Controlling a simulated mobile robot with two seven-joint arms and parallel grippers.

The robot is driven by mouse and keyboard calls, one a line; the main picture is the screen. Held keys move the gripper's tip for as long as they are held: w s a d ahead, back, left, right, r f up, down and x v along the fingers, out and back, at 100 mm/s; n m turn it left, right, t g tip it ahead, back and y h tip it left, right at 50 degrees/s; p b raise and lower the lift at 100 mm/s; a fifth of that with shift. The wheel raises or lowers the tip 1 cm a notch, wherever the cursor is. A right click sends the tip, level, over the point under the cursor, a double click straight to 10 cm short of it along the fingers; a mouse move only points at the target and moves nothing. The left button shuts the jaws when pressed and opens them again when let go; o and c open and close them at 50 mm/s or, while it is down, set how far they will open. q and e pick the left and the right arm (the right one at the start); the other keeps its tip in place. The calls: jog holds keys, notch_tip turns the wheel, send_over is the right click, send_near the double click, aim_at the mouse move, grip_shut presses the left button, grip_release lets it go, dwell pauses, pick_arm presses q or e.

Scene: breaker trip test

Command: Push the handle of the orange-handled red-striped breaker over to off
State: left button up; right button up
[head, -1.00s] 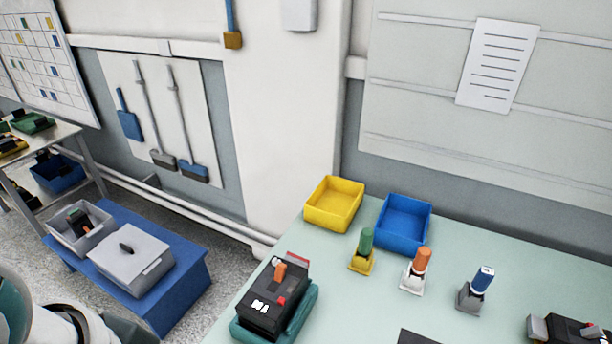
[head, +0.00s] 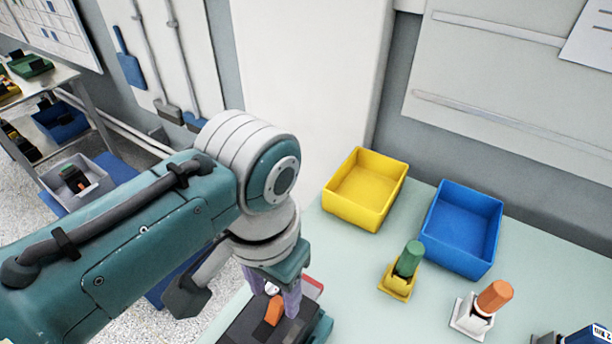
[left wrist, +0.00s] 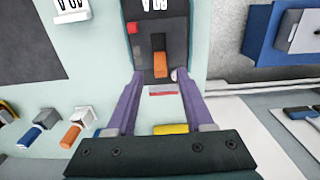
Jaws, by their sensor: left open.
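The breaker (head: 250,327) is a black block with an orange handle (head: 274,311) and a red stripe (head: 313,287) at its far end. It sits in a teal holder (head: 323,328) on the pale green bench, partly hidden by my left arm. My left gripper (head: 277,294) points down over the handle end, with its purple fingers open. In the left wrist view the fingers (left wrist: 158,76) stand apart on either side of the orange handle (left wrist: 159,62), with nothing gripped. Whether they touch the breaker cannot be told. My right gripper is not in view.
A yellow bin (head: 365,190) and a blue bin (head: 463,230) stand at the back of the bench. Green-handled (head: 409,260) and orange-handled (head: 494,297) items stand in front of them. A blue-topped item (head: 588,335) is at the lower right.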

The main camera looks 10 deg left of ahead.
aim_at(274, 315)
pick_arm(q)
jog(key=shift+f+b, duration=0.3)
jog(key=shift+f, duration=1.1)
jog(key=shift+w, duration=0.1)
grip_shut()
